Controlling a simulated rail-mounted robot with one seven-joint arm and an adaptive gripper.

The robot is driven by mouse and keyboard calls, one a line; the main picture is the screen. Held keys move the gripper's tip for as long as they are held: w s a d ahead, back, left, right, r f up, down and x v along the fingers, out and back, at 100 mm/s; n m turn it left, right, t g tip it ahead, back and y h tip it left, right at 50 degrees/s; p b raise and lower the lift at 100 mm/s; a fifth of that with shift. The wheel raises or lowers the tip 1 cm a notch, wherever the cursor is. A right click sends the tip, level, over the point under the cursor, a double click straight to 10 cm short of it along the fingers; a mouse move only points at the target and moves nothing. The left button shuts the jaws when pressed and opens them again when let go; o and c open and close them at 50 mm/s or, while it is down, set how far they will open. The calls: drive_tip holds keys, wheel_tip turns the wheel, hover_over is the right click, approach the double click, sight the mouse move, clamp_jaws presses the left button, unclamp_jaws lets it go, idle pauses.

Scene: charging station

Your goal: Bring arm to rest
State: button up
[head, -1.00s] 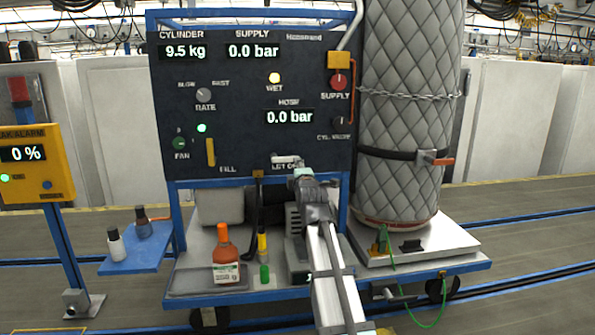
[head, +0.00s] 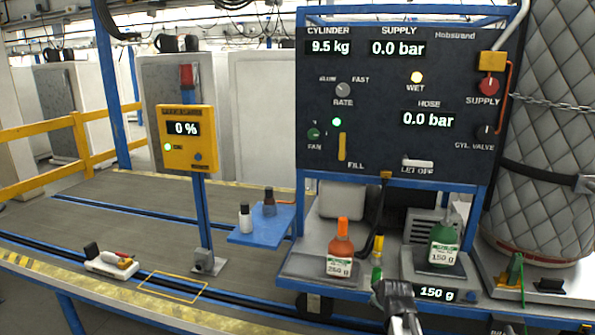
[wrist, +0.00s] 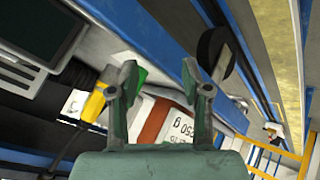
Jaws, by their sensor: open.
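My gripper (head: 393,290) is low in the head view, in front of the cart's front edge, between the orange bottle and the scale. In the wrist view my gripper (wrist: 160,85) has its two fingers spread apart with nothing held between them. Beyond the fingers lie the orange bottle (wrist: 154,122) with its white label and a yellow-and-green item (wrist: 95,104). My arm is mostly out of the head view, below the bottom edge.
The cart carries an orange bottle (head: 342,248), a green bottle (head: 444,245) on a scale reading 150 g (head: 434,293), and the control panel (head: 375,110). A quilted cylinder (head: 550,150) stands right. A yellow alarm box (head: 187,140) and blue side shelf (head: 262,228) stand left.

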drive_tip(key=s+a+f+m+g, duration=0.4)
drive_tip(key=s+a+f, duration=0.1)
drive_tip(key=s+f, duration=0.6)
drive_tip(key=s+a+f+m+g, duration=0.3)
drive_tip(key=s+a+f+g, duration=0.15)
drive_tip(key=s+f, duration=0.75)
drive_tip(key=s+f+g, duration=0.2)
drive_tip(key=s+f, duration=0.3)
drive_tip(key=s, duration=0.5)
drive_tip(key=s+f+g, duration=0.2)
drive_tip(key=s+f, duration=0.3)
drive_tip(key=s, duration=0.5)
drive_tip(key=s+f+g, duration=0.3)
drive_tip(key=s+f, duration=0.3)
drive_tip(key=s, duration=0.5)
drive_tip(key=shift+y, duration=0.4)
